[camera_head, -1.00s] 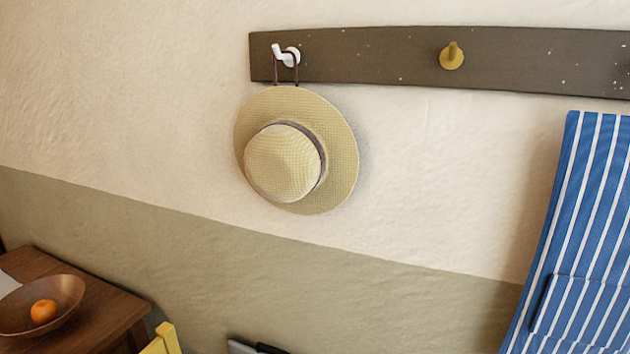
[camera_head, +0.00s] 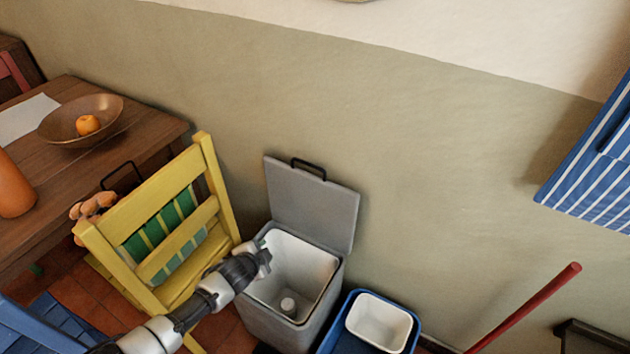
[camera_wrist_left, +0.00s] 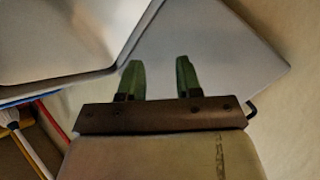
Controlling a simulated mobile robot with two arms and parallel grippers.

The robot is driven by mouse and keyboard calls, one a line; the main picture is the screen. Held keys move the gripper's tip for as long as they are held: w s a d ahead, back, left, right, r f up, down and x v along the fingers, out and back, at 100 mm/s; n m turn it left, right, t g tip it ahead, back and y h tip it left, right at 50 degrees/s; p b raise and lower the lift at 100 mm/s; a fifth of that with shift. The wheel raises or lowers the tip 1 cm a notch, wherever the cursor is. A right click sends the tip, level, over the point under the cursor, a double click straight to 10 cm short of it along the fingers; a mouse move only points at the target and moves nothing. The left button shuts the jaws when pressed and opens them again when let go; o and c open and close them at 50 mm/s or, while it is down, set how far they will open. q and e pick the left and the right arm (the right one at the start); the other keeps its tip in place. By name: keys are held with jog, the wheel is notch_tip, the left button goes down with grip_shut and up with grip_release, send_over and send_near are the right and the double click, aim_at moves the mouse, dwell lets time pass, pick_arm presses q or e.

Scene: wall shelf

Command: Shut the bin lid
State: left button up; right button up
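The grey bin (camera_head: 275,323) stands on the floor against the wall. Its grey lid (camera_head: 311,203) is open, tilted up at the back, with a black handle (camera_head: 308,168) on its top edge. My left gripper (camera_head: 264,256) is over the left side of the bin opening. In the left wrist view my left gripper (camera_wrist_left: 159,80) has its two green fingers apart with nothing between them, and the lid (camera_wrist_left: 210,45) shows beyond them. I cannot tell whether the fingers touch it. My right gripper is not in view.
A yellow chair (camera_head: 165,215) stands close left of the bin, beside a wooden table (camera_head: 60,185) with a bowl (camera_head: 103,107) and an orange (camera_head: 87,125). A blue container (camera_head: 337,330) holding a white tub (camera_head: 379,324) is at the right. A red pole (camera_head: 525,307) leans farther right.

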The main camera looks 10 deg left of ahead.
pick_arm(q)
jog(key=w+d+r+m+t+h+b, duration=0.1)
jog(key=w+d+r+m+b, duration=0.1)
jog(key=w+r+m, duration=0.3)
jog(key=w+d+r+t+h+b, duration=0.1)
jog(key=w+d+r+t+b, duration=0.1)
jog(key=r, duration=0.4)
jog(key=m+t+h+b, duration=0.1)
jog(key=m+h+b, duration=0.15)
jog(key=m, duration=0.25)
send_near(314, 168)
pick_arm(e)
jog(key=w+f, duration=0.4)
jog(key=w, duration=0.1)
pick_arm(q)
jog(key=shift+y, duration=0.25)
jog(key=b+x, duration=0.1)
jog(key=x, duration=0.8)
jog(key=shift+d, duration=0.1)
jog(key=shift+w+d+f+b, duration=0.1)
jog(key=shift+w+d+b, duration=0.25)
jog(key=shift+w, duration=0.3)
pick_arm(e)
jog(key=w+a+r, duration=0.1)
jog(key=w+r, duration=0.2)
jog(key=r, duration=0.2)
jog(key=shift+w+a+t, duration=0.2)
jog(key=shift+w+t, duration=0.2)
pick_arm(q)
jog(key=shift+a, duration=0.1)
